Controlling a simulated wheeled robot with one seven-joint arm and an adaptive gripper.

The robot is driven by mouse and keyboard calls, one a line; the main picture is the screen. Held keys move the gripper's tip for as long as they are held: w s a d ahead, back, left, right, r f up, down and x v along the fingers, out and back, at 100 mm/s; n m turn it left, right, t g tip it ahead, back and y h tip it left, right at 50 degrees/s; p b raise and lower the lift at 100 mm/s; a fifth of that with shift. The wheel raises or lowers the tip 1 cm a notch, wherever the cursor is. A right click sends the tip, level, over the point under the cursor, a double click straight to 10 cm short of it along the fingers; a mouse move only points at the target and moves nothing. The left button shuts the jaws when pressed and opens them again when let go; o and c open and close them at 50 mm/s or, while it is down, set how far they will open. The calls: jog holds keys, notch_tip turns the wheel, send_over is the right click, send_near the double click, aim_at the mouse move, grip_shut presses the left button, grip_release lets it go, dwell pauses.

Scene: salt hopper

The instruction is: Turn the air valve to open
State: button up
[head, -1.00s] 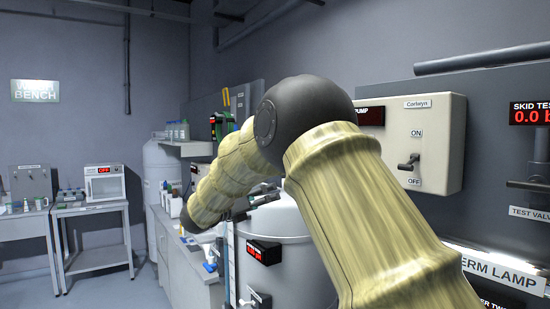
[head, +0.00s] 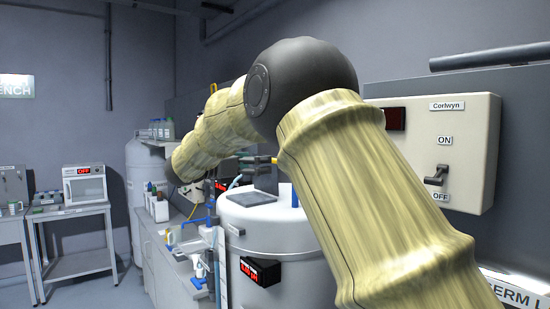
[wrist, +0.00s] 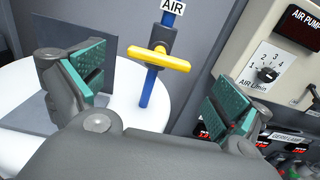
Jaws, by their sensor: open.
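The air valve (wrist: 158,58) has a yellow bar handle lying crosswise over a blue upright pipe (wrist: 147,88) in the wrist view. An "AIR" label (wrist: 173,6) sits above it. My gripper (wrist: 157,87) is open, with one teal-padded finger at the left and one at the right of the picture. The handle shows between the fingers and beyond them; nothing is held, and I see no contact.
A white tank (head: 265,225) with a grey plate (head: 252,197) on its lid stands below the valve. A Corlwyn control box (head: 445,150) with an ON/OFF lever is on the right wall. The air pump panel (wrist: 275,55) with a dial is close to the right finger.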

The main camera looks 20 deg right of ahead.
jog(key=p+x, duration=0.3)
jog(key=x, duration=0.5)
jog(key=shift+s+f+p, duration=0.1)
jog(key=shift+s+p, duration=0.05)
jog(key=shift+p, duration=0.15)
jog(key=shift+d+f, duration=0.1)
jog(key=shift+d, duration=0.15)
jog(key=shift+a, duration=0.1)
jog(key=shift+c, duration=1)
jog(key=c, duration=0.6)
jog(key=shift+a+f+b, duration=0.1)
jog(key=shift+f+b, duration=0.05)
jog(key=shift+b, duration=0.2)
